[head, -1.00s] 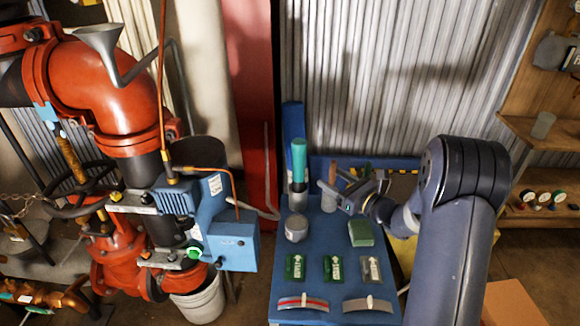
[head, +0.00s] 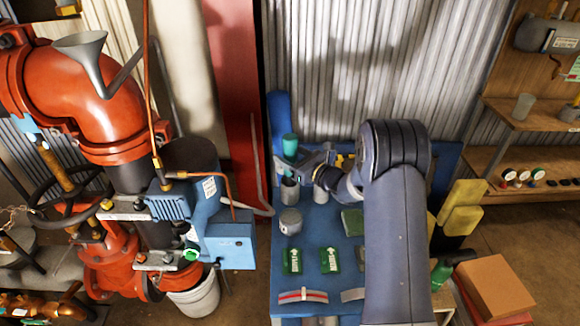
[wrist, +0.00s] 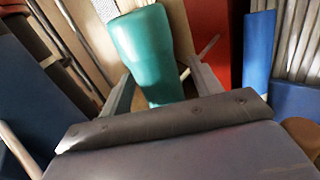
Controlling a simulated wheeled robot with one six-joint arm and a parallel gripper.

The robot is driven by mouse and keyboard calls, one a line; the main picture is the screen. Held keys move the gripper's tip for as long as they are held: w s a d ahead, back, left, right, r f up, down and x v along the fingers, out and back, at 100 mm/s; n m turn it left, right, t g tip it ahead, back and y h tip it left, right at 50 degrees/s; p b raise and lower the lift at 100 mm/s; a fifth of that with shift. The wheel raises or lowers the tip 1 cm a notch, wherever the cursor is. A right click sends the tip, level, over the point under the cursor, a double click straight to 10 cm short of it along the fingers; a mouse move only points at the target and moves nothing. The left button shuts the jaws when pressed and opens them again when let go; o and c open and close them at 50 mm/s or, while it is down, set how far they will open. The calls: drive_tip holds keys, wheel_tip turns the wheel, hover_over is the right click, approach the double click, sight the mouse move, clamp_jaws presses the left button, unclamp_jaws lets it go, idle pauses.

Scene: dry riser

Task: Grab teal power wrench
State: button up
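The teal power wrench (head: 290,145) stands upright in a grey cup-like holder (head: 290,190) at the back left of the blue bench. Its teal handle shows, and its lower part is hidden by my gripper and the holder. My gripper (head: 303,163) is at the wrench, just below the teal part. In the wrist view the teal wrench (wrist: 147,50) rises between the two fingers of my gripper (wrist: 162,92). The fingers look apart, with a gap visible on either side of the wrench. Contact cannot be made out.
The blue bench (head: 313,228) also carries a grey round can (head: 290,220), a second grey holder (head: 321,197), a green block (head: 352,221) and green labelled pieces. Red pipework with a blue machine (head: 228,242) stands to the left. A corrugated wall (head: 385,70) closes the back.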

clamp_jaws()
drive_tip(key=shift+r, duration=0.1)
idle(0.3)
